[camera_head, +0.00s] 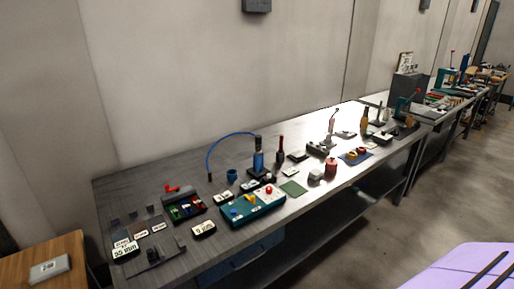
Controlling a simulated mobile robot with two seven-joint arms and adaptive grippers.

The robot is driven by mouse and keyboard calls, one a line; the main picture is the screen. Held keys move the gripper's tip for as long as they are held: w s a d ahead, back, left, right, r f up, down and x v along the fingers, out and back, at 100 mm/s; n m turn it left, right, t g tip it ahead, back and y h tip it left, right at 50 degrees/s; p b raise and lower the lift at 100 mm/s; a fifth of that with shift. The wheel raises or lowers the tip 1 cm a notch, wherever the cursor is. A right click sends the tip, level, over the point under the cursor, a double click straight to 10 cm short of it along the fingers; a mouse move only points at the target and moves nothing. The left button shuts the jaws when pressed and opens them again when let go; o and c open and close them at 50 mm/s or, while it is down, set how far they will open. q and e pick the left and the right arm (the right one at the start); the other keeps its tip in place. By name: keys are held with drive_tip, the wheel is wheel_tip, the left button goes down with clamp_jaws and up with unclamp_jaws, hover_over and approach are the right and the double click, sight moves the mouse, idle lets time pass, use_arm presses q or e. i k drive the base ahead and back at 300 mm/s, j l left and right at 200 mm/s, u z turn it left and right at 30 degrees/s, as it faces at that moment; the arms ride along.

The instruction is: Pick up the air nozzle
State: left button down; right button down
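A thin blue hose (222,139) arches over the near part of the long grey workbench (135,183). Its left end drops to a small dark tip (210,177), which looks like the air nozzle, though it is too small to be sure. The hose's right end reaches a dark upright stand with a blue body (258,161). Neither of my grippers can be made out in the head view.
A blue cup (232,175), a teal box with coloured knobs (251,206) and a dark tray of small parts (183,206) crowd around the stand. White number signs (125,250) stand at the near left. A wooden table (45,255) is at lower left. Floor (400,222) is open on the right.

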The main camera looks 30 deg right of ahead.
sight(258, 137)
drive_tip(key=l+u, duration=0.25)
drive_tip(key=l, duration=1.15)
drive_tip(key=l+u, duration=0.3)
drive_tip(key=l, duration=1.1)
